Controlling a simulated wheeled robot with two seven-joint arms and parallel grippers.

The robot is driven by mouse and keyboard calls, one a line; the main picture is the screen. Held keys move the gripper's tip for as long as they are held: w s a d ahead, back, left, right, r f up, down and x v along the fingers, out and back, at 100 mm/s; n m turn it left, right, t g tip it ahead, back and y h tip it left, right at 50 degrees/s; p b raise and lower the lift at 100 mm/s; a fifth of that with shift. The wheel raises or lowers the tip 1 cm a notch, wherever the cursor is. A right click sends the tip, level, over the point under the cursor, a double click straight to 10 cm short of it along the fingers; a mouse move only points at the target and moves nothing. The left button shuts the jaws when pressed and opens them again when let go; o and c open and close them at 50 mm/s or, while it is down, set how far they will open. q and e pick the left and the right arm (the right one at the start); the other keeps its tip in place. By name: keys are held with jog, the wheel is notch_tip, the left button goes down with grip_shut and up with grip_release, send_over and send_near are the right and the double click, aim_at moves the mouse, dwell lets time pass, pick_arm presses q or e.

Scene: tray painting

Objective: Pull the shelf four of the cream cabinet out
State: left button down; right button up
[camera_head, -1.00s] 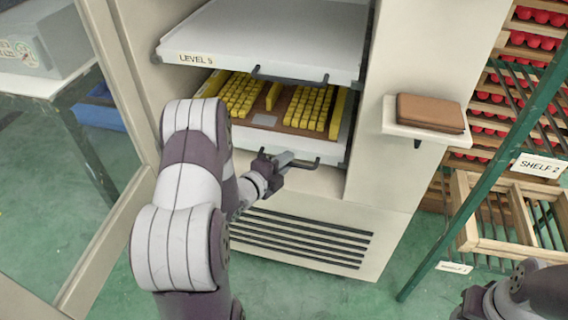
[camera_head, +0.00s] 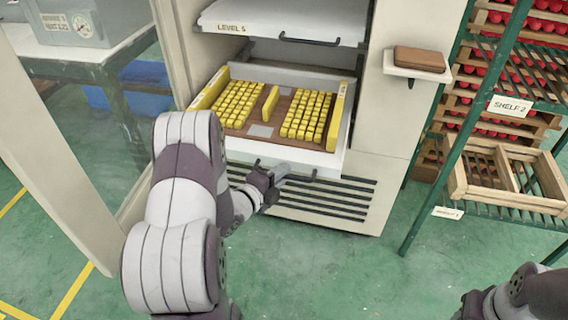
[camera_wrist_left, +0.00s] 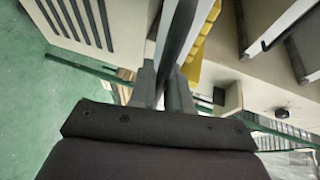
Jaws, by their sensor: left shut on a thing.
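The cream cabinet (camera_head: 396,130) stands in the middle of the head view with its glass door open to the left. Its lower shelf (camera_head: 335,158), a white pull-out tray, sticks well out of the cabinet and carries rows of yellow blocks (camera_head: 305,115) on a brown board. In the left wrist view the handle bar (camera_wrist_left: 178,45) runs between the fingers. My right arm shows at the bottom right; its fingers are outside the view.
A small ledge with a brown wallet-like item (camera_head: 420,59) juts from the cabinet's right side. A green rack (camera_head: 440,120) with a wooden crate (camera_head: 505,178) stands at the right. A table with a grey box (camera_head: 70,22) is at the left. The green floor in front is clear.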

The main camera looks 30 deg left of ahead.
pick_arm(q)
jog(key=s+d, duration=0.1)
jog(key=s, duration=0.5)
jog(key=shift+s+d+p, duration=0.3)
jog(key=shift+s+p, duration=0.05)
jog(key=shift+p, duration=0.05)
jog(key=c, duration=1.4)
grip_release()
jog(key=shift+c, duration=0.2)
jog(key=p+v, duration=0.3)
jog(key=v, duration=0.9)
jog(key=shift+s, duration=0.35)
